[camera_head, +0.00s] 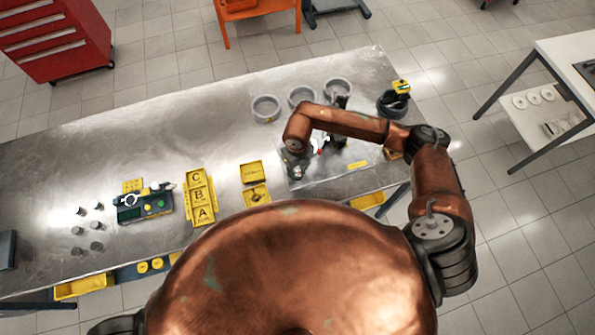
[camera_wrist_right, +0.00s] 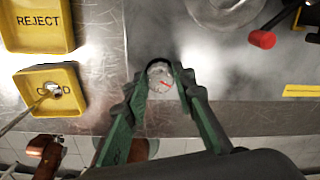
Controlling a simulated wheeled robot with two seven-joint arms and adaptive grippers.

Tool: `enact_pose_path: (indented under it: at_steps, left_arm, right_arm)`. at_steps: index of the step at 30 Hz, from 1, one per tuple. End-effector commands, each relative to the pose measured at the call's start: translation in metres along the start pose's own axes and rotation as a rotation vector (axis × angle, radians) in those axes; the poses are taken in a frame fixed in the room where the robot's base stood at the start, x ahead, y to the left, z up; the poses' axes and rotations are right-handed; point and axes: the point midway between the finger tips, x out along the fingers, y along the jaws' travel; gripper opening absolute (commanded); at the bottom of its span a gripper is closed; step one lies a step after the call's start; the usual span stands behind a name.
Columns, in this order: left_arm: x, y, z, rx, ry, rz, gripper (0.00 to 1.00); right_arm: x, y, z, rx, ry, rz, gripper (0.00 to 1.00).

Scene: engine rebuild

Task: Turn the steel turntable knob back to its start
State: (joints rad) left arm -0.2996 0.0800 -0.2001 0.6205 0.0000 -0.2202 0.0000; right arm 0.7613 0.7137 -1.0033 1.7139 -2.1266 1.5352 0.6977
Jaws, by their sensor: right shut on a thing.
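The steel turntable knob (camera_wrist_right: 159,82) is a small round pale knob with a red mark on its top, in the middle of the right wrist view. My right gripper (camera_wrist_right: 160,74) is around it, with its two green fingers shut on the knob's sides. In the head view my right gripper (camera_head: 296,170) reaches down to the front left of the grey base plate, where the knob itself cannot be made out. A round metal piece (camera_wrist_right: 229,8), perhaps the turntable, is partly cut off at the top of the wrist view. My left gripper is not in view.
The REJECT tray (camera_wrist_right: 38,24) and the GOOD tray (camera_wrist_right: 30,82) stand left of the knob. A red-tipped lever (camera_wrist_right: 262,40) is to its right. The lettered yellow tray (camera_head: 199,199), grey rings (camera_head: 265,108) and a dark bin (camera_head: 391,106) are also on the bench. The bench's left half has bare room.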

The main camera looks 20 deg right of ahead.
Motion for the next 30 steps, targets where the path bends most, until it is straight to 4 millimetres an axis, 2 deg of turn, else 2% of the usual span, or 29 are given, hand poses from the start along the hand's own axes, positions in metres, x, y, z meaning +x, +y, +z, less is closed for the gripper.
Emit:
enact_pose_path:
  at_steps: [12, 30]
  left_arm:
    - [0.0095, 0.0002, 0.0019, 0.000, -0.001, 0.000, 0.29]
    - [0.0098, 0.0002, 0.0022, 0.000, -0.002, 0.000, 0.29]
  right_arm:
    - [-0.0003, -0.0006, 0.0010, 0.396, -0.002, 0.001, 0.00]
    - [-0.0012, -0.0008, 0.0008, 0.913, -0.002, 0.001, 0.00]
